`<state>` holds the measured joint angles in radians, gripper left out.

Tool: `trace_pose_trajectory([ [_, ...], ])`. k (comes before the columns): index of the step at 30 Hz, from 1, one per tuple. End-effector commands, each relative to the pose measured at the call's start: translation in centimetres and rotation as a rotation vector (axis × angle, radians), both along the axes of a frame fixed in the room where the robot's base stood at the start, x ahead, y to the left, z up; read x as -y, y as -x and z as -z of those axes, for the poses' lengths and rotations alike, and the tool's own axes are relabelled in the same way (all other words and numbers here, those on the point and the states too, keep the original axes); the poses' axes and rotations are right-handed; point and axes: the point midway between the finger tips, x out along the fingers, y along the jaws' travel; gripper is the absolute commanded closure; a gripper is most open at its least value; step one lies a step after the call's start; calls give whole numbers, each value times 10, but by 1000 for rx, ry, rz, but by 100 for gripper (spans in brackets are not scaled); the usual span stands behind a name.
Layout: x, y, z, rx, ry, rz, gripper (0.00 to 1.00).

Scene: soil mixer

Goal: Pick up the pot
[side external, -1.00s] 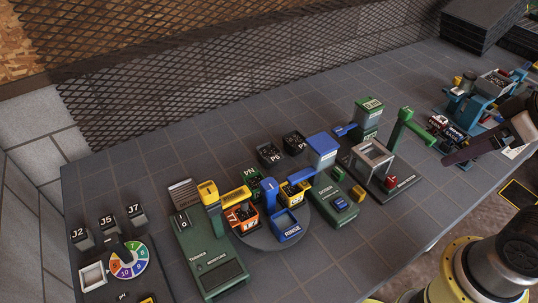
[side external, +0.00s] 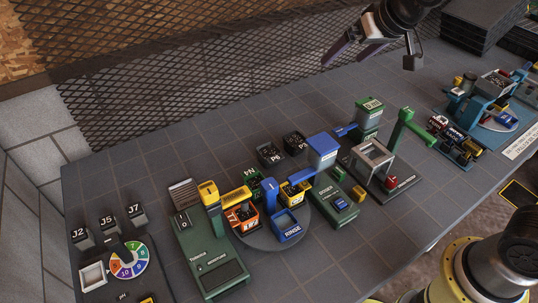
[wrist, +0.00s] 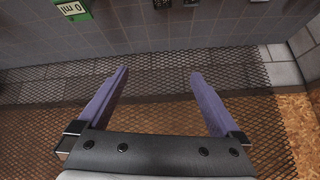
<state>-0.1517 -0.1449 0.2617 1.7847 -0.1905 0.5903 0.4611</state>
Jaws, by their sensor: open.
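Two small dark square pots stand on the grey tiled bench in the side view, the left one (side external: 269,154) marked P6 and the other (side external: 294,142) with a P label I cannot fully read. Both seem to hold dark contents. I cannot tell which one the task means. My gripper (side external: 370,64) is open and empty, raised near the back mesh, above and to the right of the pots. In the wrist view its two purple fingers (wrist: 158,72) are spread with nothing between them. Small dark objects (wrist: 160,3) at that view's top edge may be the pots.
A round turntable with coloured bins, including a blue RINSE bin (side external: 287,225), stands in front of the pots. A blue-topped doser (side external: 322,150) and a green dispenser (side external: 369,112) stand to their right. Jars such as J5 (side external: 108,223) are far left. Bench behind the pots is clear.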

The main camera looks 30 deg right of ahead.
Motion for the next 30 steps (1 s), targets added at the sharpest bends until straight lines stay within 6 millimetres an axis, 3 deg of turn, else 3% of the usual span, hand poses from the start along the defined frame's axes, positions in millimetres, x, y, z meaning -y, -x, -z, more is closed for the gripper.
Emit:
trace_pose_trajectory([
  [1, -13, -23, 20, -25, 3, -14, 0],
  [3, -31, -50, 47, -51, 7, -33, 0],
  [6, -57, -79, 91, -97, 20, -66, 0],
  [9, -78, -93, 138, -153, 44, -104, 0],
  [13, -96, -93, 186, -227, 67, -140, 0],
  [15, -101, -88, 203, -257, 76, -150, 0],
  [19, -107, -86, 219, -277, 82, -162, 0],
  [30, -106, -110, 276, -275, 83, -162, 0],
])
